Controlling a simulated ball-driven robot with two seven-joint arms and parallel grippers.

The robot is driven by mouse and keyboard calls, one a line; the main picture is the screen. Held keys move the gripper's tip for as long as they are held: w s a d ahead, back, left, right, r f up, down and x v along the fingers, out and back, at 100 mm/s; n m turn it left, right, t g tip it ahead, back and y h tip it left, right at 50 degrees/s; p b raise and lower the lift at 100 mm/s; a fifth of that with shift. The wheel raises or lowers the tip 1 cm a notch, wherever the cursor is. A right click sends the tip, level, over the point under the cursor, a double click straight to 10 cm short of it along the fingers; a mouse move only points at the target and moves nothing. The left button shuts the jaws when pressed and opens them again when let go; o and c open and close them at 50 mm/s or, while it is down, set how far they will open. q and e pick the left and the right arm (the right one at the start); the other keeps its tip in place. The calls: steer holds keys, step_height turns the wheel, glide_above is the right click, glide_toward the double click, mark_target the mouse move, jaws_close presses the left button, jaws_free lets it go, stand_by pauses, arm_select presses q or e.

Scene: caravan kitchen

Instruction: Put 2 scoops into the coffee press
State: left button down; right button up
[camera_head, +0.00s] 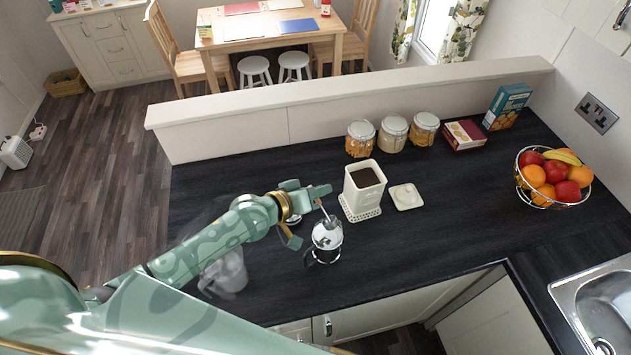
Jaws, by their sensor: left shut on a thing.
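The coffee press (324,257), a small glass with a dark handle, stands on the dark worktop. My left gripper (306,214) is right beside and above it, shut on a thin scoop (323,209). The scoop slants down to the press's mouth; whether its bowl holds coffee is too small to tell. The cream canister (361,201) stands open just behind and right of the press, with dark ground coffee (364,177) inside. Its square lid (405,196) lies to its right. How much coffee is in the press is unclear. My right gripper is out of view.
A pale jug or kettle (226,272) stands left of the press, partly behind my arm. Several jars (393,133) and boxes (464,134) line the back ledge. A fruit basket (552,178) and sink (598,310) are at right. The worktop right of the press is clear.

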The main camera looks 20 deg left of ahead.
arm_select(q)
steer(key=s+d+r+m+t+y+p, duration=0.1)
steer(key=d+r+m+y+p, duration=0.2)
steer(key=d+r+m+p, duration=0.1)
steer(key=shift+s+d+r+m+y, duration=0.2)
steer(key=shift+s+d+m+y, duration=0.1)
steer(key=shift+s+d+m, duration=0.1)
stand_by(0.9)
